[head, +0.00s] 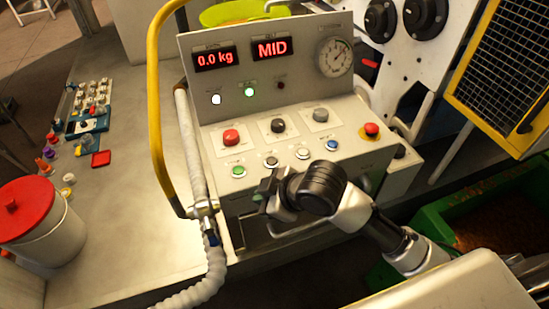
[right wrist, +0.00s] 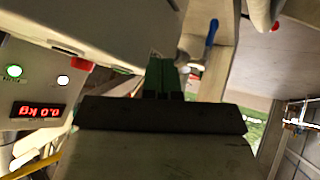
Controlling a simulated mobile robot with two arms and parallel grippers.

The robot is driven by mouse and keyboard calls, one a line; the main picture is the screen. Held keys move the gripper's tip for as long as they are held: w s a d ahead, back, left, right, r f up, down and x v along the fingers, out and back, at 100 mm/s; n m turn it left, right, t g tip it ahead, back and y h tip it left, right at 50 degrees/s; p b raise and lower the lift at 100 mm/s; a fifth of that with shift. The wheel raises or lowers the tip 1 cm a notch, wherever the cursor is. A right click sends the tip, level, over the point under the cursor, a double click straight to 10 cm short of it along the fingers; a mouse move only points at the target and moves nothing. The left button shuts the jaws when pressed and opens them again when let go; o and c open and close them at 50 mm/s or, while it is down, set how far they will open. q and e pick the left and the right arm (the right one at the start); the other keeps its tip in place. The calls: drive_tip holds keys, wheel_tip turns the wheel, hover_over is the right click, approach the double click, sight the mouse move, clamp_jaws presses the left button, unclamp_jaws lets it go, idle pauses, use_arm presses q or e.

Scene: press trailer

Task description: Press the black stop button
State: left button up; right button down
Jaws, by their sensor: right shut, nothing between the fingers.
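My right gripper (head: 267,188) is shut and empty. In the head view its tips appear just below the black button, close to the panel's front edge; contact cannot be made out. The shut fingers also show in the right wrist view (right wrist: 163,78), where the black button cannot be made out. My left gripper is not in view.
Red (head: 231,138), black (head: 278,126) and grey (head: 320,115) knobs sit behind the button row. A red mushroom button (head: 371,130) is at the right. A yellow hoop (head: 154,110) and a pale hose (head: 190,140) border the left side. The displays read 0.0 kg and MID.

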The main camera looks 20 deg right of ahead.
drive_tip(key=w+r+n, duration=0.3)
drive_tip(key=w+r, duration=0.1)
wheel_tip(320, 180, up, 9)
drive_tip(key=n, duration=0.3)
hover_over(272, 162)
drive_tip(key=shift+y, duration=0.3)
drive_tip(key=shift+f, duration=0.1)
wheel_tip(272, 162, down, 7)
drive_tip(key=b, duration=0.8)
drive_tip(key=shift+r, duration=0.2)
drive_tip(key=shift+f+b, duration=0.35)
drive_tip(key=shift+f, duration=0.7)
drive_tip(key=shift+f, duration=0.15)
